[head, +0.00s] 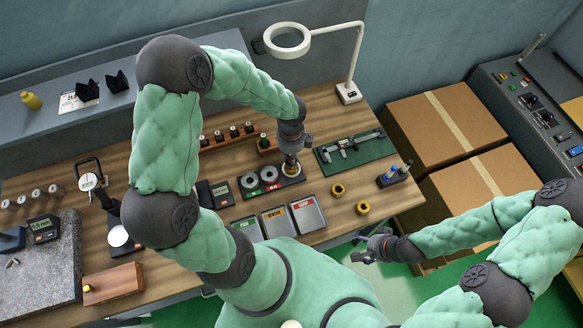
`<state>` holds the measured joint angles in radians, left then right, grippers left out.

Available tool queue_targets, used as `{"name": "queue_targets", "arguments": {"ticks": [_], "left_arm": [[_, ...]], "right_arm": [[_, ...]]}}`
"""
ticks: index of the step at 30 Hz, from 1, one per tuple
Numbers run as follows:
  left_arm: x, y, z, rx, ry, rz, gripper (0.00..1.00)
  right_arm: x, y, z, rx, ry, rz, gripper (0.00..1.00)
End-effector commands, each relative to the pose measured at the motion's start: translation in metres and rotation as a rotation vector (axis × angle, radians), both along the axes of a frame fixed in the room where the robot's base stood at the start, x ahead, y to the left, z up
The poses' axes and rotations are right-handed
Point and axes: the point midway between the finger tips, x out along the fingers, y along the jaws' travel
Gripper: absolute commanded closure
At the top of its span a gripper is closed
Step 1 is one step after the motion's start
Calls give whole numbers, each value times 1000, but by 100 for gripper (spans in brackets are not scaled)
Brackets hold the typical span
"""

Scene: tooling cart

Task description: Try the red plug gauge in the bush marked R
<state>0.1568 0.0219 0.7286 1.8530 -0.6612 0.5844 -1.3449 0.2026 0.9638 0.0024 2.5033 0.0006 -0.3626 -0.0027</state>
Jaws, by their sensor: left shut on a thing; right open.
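My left gripper (291,154) points down over the right end of a dark bush holder (270,188). It is shut on a plug gauge (290,166), which is mostly hidden by the fingers; its colour is hard to make out. The gauge is at or just above the rightmost bush, and I cannot tell whether it has entered. Two grey ring bushes, a left one (249,181) and a middle one (269,174), show clear of the gripper. Letters on the holder are too small to read. My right gripper (369,249) is open and empty, off the bench's front edge.
A wooden rack (228,142) with several dark-topped gauges stands behind the holder. Three labelled trays, including a red-labelled one (308,214), lie in front. A caliper on a green mat (354,149) and brass rings (338,189) are to the right. A ring lamp (287,41) stands behind.

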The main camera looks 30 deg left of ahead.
Motion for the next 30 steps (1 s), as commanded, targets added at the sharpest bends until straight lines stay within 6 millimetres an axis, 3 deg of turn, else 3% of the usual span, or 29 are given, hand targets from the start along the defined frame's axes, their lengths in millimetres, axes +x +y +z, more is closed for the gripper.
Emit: {"name": "queue_targets", "arguments": {"ticks": [30], "left_arm": [[0,0,-5,0,0,0,100]], "right_arm": [[0,0,-4,0,0,0,36]]}}
